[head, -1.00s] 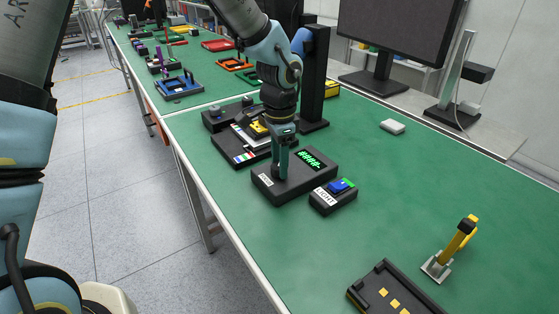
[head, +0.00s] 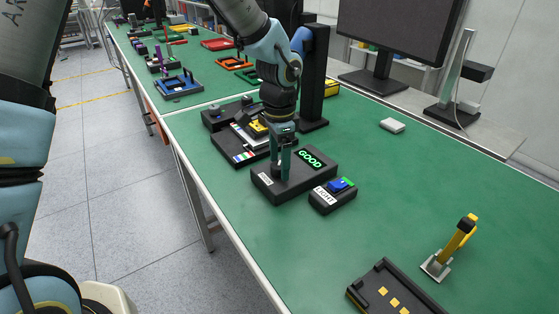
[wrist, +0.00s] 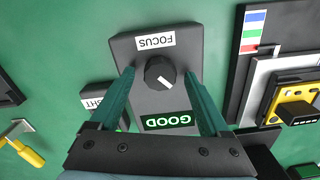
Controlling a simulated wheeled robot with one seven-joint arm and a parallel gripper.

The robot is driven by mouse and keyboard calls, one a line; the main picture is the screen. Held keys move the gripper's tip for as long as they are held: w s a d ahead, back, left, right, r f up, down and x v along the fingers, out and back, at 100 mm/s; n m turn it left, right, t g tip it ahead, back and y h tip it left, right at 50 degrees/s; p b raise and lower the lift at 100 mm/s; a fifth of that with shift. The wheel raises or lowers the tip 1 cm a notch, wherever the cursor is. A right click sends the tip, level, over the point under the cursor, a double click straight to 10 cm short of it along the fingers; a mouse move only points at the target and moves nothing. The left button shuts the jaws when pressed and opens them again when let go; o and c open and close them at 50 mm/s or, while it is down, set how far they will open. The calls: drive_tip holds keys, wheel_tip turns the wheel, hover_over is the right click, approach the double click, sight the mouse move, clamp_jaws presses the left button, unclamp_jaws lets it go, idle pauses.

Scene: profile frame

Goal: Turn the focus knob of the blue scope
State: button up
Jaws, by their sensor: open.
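The focus box (head: 318,182) is dark, lies on the green bench and carries a green display (head: 310,158) reading GOOD. In the wrist view its round black focus knob (wrist: 160,73) has a white pointer aimed to the lower right, between the FOCUS label (wrist: 155,41) and the GOOD display (wrist: 168,121). My gripper (wrist: 160,71) is open, with one finger on each side of the knob and a visible gap to it. In the head view my gripper (head: 281,176) is over the left part of the box and hides the knob. A blue part (head: 303,38) sits against a black upright column.
A small LIGHT box (head: 333,196) with a blue and green switch sits close to the right. A dark stage with a yellow part (head: 257,128) is close behind on the left. The black column (head: 314,85) stands behind my arm.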

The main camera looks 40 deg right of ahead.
sight(279, 165)
wheel_tip(279, 165, up, 11)
drive_tip(key=b, duration=0.2)
drive_tip(key=shift+f, duration=0.15)
idle(0.5)
drive_tip(key=w+a+f+n, duration=0.1)
drive_tip(key=w+a+n, duration=0.4)
drive_tip(key=a, duration=0.5)
drive_tip(key=w+a+f+n, duration=0.2)
drive_tip(key=w+a+n, duration=0.3)
drive_tip(key=a, duration=0.4)
drive_tip(key=a+f+n+t, duration=0.1)
drive_tip(key=a+n, duration=0.9)
drive_tip(key=a, duration=1.2)
drive_tip(key=shift+s+a+f+t, duration=0.2)
drive_tip(key=shift+s+f+t, duration=0.1)
drive_tip(key=shift+s+f, duration=0.15)
